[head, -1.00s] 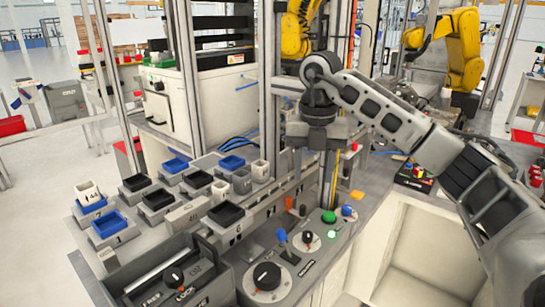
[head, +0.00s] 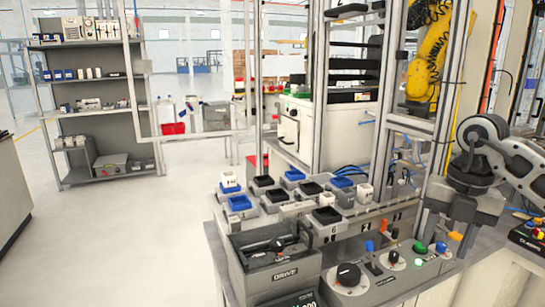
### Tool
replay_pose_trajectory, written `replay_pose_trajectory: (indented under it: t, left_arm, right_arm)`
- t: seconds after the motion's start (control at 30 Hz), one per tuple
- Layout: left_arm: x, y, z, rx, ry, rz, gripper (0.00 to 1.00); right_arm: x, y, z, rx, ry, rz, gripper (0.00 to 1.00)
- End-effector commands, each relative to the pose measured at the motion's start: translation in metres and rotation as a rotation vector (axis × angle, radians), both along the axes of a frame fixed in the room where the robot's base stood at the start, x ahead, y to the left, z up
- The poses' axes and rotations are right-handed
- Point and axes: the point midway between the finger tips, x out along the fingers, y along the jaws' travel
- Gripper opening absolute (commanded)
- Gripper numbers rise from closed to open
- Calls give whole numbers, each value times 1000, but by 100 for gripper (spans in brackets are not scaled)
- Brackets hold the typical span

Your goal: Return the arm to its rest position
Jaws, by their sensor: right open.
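My right arm (head: 515,165) comes in from the right edge, grey and jointed, bent down at its wrist. Its gripper (head: 450,218) hangs pointing down over the right end of the workbench, above and behind the control knobs. It is open, and I see nothing held in it. The fingertips are hard to make out against the frame posts behind. My left arm and gripper are not in view.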

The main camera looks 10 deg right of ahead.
Motion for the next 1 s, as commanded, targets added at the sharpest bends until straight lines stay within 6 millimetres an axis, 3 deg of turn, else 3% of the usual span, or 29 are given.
replay_pose_trajectory:
  t: [0.37,0.47,0.57,0.67,0.73,0.8,0.9,0.97,1.0]
  left_arm:
    - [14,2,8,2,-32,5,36]
    - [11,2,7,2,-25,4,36]
    - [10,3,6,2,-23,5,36]
    - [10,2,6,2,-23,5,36]
    - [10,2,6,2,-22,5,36]
    - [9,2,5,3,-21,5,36]
    - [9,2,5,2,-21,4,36]
    - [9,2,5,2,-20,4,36]
    - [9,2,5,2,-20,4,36]
  right_arm:
    - [2,102,-53,357,-30,240,45]
    - [-3,143,-68,520,-47,302,45]
    - [-16,200,-79,775,-77,348,45]
    - [-33,264,-79,1150,-144,300,45]
    - [-37,291,-71,1399,-209,170,45]
    - [-34,302,-67,1601,-277,-37,45]
    - [-22,292,-82,1774,-362,-442,45]
    - [-18,276,-107,1800,-396,-726,45]
    - [-20,263,-130,1783,-406,-925,45]
